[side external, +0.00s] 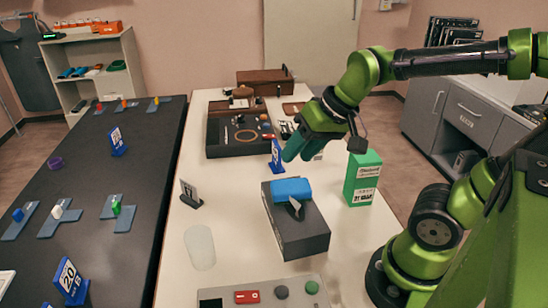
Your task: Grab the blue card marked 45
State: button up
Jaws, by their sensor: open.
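Three blue cards with white markings stand in view. One blue card (277,156) stands on the white table (228,180), just left of my gripper's fingers. Its number is too small to read. A second blue card (118,141) stands on the black table at the left, its number also unclear. A third blue card (71,280) at the lower left reads 20. My gripper (299,153) is open and points down over the white table, close to the first card in the picture. Whether it touches that card cannot be told.
A dark box (298,232) with a blue item (291,189) on top and a green box (363,178) stand nearby. A black tray (222,134) lies behind. A dark card (190,193) and a clear cylinder (200,247) stand left.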

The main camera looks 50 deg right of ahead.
aim_at(277, 155)
jog(key=w+d+f+m+g+h, duration=0.1)
jog(key=w+d+f+h, duration=0.1)
jog(key=w+d, duration=0.65)
jog(key=w+d+f+m+g+h, duration=0.1)
jog(key=w+d+f+h, duration=0.15)
jog(key=w+d, duration=0.55)
jog(key=x, duration=0.7)
jog(key=s+x, duration=0.1)
jog(key=x, duration=0.2)
jog(key=shift+d+f, duration=0.35)
jog(key=f, duration=0.3)
jog(key=w+f, duration=0.1)
jog(key=f, duration=0.1)
jog(key=shift+d+f, duration=0.1)
jog(key=shift+f, duration=0.1)
jog(key=shift+w+f, duration=0.15)
jog(key=shift+f, duration=0.15)
grip_shut()
